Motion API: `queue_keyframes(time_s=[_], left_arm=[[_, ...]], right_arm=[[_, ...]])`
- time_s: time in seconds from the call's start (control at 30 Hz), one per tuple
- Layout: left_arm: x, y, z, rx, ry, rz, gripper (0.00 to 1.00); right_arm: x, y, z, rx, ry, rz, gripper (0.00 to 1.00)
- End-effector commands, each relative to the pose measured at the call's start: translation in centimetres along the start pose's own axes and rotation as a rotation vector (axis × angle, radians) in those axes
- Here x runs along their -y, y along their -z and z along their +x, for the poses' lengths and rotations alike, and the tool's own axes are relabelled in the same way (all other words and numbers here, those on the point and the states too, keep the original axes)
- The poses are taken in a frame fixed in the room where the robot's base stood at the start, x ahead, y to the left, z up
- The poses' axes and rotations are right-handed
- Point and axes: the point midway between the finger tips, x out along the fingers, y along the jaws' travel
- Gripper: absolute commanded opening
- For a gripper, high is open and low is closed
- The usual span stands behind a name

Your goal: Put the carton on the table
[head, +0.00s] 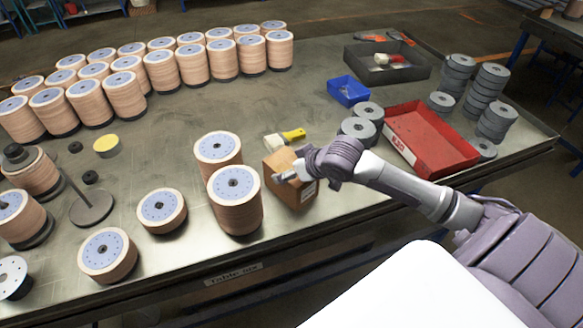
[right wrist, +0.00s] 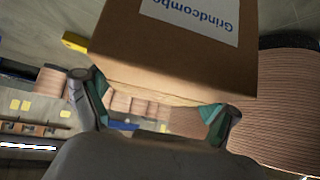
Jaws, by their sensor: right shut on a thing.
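The brown cardboard carton (head: 279,160) is near the front edge of the table (head: 330,205), right of two tall stacks of tan discs. My right gripper (head: 285,177) is shut on the carton and covers part of it in the head view. In the right wrist view the carton (right wrist: 170,60), with a white label, fills the top middle between the two green-padded fingers (right wrist: 157,105). I cannot tell whether its underside touches the table. My left gripper is not in view.
The nearest tan stack (head: 235,205) stands close beside the carton. A yellow-handled brush (head: 292,136) lies behind it. A red tray (head: 425,140), a blue bin (head: 348,91) and grey disc stacks (head: 488,85) are to the right. The table's middle (head: 280,100) is clear.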

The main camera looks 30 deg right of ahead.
Motion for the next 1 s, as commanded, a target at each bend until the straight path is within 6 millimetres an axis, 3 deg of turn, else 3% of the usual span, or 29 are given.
queue_keyframes(time_s=[0.33, 0.37, 0.43, 0.83, 1.0], left_arm=[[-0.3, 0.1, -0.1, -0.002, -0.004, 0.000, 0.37], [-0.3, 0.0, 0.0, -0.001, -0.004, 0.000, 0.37], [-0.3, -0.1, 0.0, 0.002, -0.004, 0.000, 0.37], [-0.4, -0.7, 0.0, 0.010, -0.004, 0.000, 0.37], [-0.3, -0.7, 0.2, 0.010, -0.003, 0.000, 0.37]], right_arm=[[0.0, 0.1, 0.1, -0.009, 0.000, -0.001, 0.18], [0.0, -0.2, 0.3, -0.002, 0.000, 0.000, 0.90], [0.0, -0.2, 0.2, -0.002, 0.000, 0.000, 1.00], [0.0, -0.1, 0.0, -0.002, -0.001, -0.001, 1.00], [-0.1, -0.2, -2.3, -0.002, -0.001, -0.003, 1.00]])
